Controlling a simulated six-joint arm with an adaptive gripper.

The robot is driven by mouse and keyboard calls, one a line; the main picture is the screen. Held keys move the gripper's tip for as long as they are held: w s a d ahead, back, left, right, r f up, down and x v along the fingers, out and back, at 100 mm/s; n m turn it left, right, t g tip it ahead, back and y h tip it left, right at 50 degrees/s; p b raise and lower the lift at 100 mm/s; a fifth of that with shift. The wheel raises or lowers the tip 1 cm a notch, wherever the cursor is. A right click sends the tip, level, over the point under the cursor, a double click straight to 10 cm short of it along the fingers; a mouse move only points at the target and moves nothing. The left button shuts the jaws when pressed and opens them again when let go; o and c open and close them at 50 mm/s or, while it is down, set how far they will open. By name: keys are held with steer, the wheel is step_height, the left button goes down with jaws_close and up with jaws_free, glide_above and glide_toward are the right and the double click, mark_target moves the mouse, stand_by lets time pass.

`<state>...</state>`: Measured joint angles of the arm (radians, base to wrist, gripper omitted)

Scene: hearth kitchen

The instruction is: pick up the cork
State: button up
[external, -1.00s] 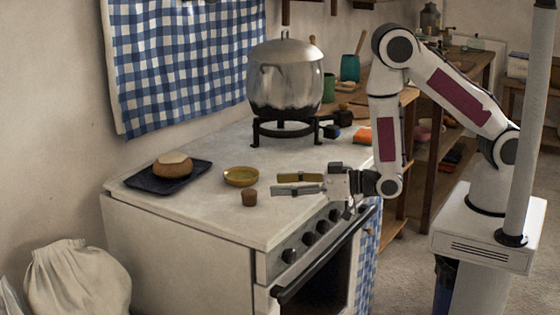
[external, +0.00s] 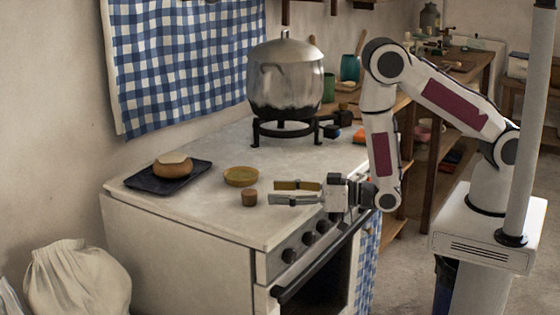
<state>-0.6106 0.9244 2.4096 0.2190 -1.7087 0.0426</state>
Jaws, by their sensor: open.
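The cork (external: 249,198) is a small brown stub standing upright on the pale stove top, near its front edge. My gripper (external: 272,193) is open and empty just to the right of the cork, its two fingers pointing left towards it. One finger is yellowish and lies farther back; the other is grey and nearer the front. The fingertips look apart from the cork, with a small gap. The exact height of the fingers above the stove top is hard to tell.
A yellow bowl (external: 241,176) sits just behind the cork. A dark tray (external: 146,183) with a round loaf (external: 173,166) lies to the left. A large metal pot (external: 285,85) stands on a black burner stand (external: 262,136) at the back. The stove top left of the cork is clear.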

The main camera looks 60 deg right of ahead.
mark_target(259, 205)
steer(key=shift+w+a, duration=0.15)
steer(key=shift+w, duration=0.3)
steer(key=shift+w, duration=0.1)
steer(key=shift+f+x, duration=0.15)
steer(key=shift+x, duration=1.1)
steer(key=shift+f+x, duration=0.15)
steer(key=shift+x, duration=1.15)
steer(key=c, duration=0.8)
